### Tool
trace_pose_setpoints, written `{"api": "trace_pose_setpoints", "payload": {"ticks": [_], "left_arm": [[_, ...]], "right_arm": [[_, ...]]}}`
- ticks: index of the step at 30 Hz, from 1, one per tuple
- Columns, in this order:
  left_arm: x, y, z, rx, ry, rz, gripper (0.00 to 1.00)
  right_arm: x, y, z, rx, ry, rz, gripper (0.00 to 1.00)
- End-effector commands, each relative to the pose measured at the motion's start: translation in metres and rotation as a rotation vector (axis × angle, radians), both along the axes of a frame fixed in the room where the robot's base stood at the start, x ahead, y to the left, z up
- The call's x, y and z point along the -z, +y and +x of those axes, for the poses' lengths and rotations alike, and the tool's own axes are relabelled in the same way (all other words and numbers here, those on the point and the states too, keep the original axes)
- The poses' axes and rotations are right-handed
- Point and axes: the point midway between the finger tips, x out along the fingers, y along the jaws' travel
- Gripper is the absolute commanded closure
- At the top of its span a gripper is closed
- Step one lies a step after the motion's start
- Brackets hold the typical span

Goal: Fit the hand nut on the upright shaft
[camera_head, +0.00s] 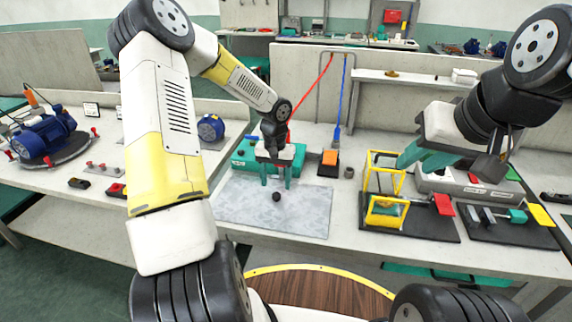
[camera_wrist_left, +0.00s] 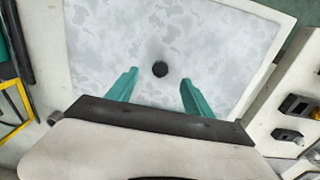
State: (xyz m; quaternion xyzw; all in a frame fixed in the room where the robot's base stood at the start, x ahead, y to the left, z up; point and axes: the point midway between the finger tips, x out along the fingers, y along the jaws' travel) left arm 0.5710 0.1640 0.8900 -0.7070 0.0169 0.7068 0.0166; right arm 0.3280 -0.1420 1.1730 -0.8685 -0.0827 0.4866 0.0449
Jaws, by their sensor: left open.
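A small dark round piece, which looks like the hand nut (camera_head: 276,197), lies on the grey mottled mat (camera_head: 240,205). The nut also shows in the left wrist view (camera_wrist_left: 160,69), just beyond the fingertips and between their lines. My left gripper (camera_head: 276,184) is open and empty above the mat, its teal fingers pointing down; its fingertips show apart in the wrist view (camera_wrist_left: 158,78). My right gripper (camera_head: 424,160) hangs by the yellow frame at the right, its teal fingers apart with nothing seen between them. I cannot pick out the upright shaft for certain.
A teal case (camera_head: 240,154) stands behind the mat. An orange-topped block (camera_head: 329,158) and a small dark cylinder (camera_head: 349,172) are to its right. A yellow frame (camera_head: 386,212) stands on a black base. A blue motor (camera_head: 45,138) is on the left bench. The mat around the nut is clear.

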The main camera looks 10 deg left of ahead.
Motion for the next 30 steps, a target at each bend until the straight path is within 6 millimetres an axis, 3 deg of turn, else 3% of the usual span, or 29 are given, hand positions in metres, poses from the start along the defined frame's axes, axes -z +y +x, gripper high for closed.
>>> {"api": "trace_pose_setpoints", "payload": {"ticks": [15, 30], "left_arm": [[0.037, -0.001, 0.000, 0.001, 0.001, 0.000, 0.40], [0.037, 0.000, 0.000, 0.000, 0.000, 0.001, 0.40]], "right_arm": [[0.000, 0.000, 0.000, 0.000, 0.000, 0.000, 0.68], [0.000, 0.000, 0.000, 0.000, 0.000, 0.000, 0.68]]}}
